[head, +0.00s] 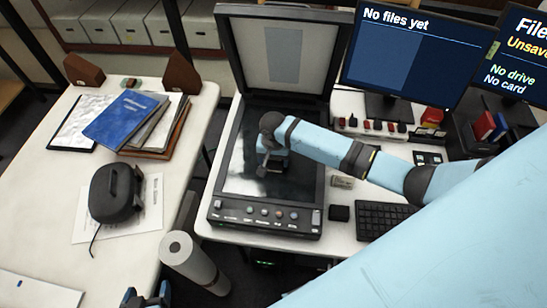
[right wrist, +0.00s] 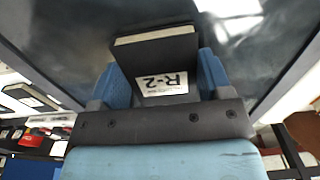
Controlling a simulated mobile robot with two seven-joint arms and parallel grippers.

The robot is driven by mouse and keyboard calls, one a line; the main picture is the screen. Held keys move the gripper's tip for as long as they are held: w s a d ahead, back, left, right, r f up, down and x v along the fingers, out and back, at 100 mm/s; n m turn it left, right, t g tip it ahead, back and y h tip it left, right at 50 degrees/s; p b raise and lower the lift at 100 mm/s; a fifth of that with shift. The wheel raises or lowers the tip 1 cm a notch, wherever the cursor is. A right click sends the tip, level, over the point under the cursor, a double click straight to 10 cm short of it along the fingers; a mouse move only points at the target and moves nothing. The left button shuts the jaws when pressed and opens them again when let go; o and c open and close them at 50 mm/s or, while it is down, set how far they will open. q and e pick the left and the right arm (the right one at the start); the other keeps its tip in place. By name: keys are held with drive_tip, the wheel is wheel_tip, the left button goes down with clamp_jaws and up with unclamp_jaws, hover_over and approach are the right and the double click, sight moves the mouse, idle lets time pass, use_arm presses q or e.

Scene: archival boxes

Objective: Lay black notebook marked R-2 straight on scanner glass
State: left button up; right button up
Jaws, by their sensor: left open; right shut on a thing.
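The black notebook with a white R-2 label (right wrist: 163,83) is between the blue fingers of my right gripper (right wrist: 160,72), which is shut on it. In the head view my right gripper (head: 271,163) is over the upper middle of the dark scanner glass (head: 245,185); the arm and gripper mostly hide the notebook there. I cannot tell whether the notebook touches the glass. The scanner lid (head: 284,50) stands open behind. My left gripper (head: 147,298) is open and partly cut off at the bottom edge, away from the scanner.
Monitors (head: 412,55) and a keyboard (head: 385,220) stand right of the scanner. The left table holds a blue folder (head: 125,118) on a stack, brown wedges (head: 182,73) and a black case (head: 115,192). A paper roll (head: 190,260) stands between the tables.

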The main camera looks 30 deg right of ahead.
drive_tip(key=o, duration=1)
drive_tip(key=shift+c, duration=0.2)
